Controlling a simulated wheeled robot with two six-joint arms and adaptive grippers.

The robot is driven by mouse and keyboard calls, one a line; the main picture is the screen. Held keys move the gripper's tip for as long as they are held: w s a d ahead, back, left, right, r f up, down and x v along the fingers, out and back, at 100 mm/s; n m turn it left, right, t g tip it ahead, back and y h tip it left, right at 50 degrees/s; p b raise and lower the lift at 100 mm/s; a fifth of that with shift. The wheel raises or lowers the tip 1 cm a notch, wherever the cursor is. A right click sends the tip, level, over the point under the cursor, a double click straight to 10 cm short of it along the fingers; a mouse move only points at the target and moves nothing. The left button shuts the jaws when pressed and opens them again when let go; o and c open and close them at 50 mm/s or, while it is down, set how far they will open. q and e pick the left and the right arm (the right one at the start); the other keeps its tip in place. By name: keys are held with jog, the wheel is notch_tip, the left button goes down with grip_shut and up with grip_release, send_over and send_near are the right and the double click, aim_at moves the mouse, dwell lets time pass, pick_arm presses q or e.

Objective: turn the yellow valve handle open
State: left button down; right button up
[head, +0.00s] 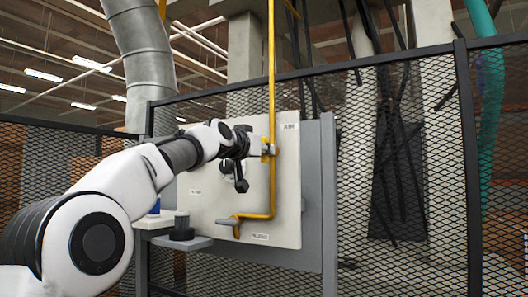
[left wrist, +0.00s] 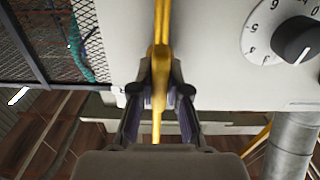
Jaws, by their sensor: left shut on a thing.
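The yellow valve handle (left wrist: 158,60) runs between the fingers of my left gripper (left wrist: 158,92) in the left wrist view, and the gripper is shut on it. In the head view my left arm reaches from the left to a pale panel, with the left gripper (head: 256,147) at the valve on the yellow pipe (head: 271,75). The gripper and wrist hide part of the handle there. My right gripper is not in view.
The pale panel (head: 284,215) stands in front of a black mesh fence (head: 400,150). A dial with a black knob (left wrist: 297,41) is on the panel beside the handle in the left wrist view. A small grey shelf (head: 180,243) juts out at the panel's lower left.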

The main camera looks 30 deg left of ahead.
pick_arm(q)
jog(key=shift+f, duration=0.1)
dwell(0.4)
jog(key=c, duration=1.1)
grip_release()
jog(key=shift+c, duration=0.2)
jog(key=shift+w, duration=0.2)
jog(key=shift+s, duration=0.1)
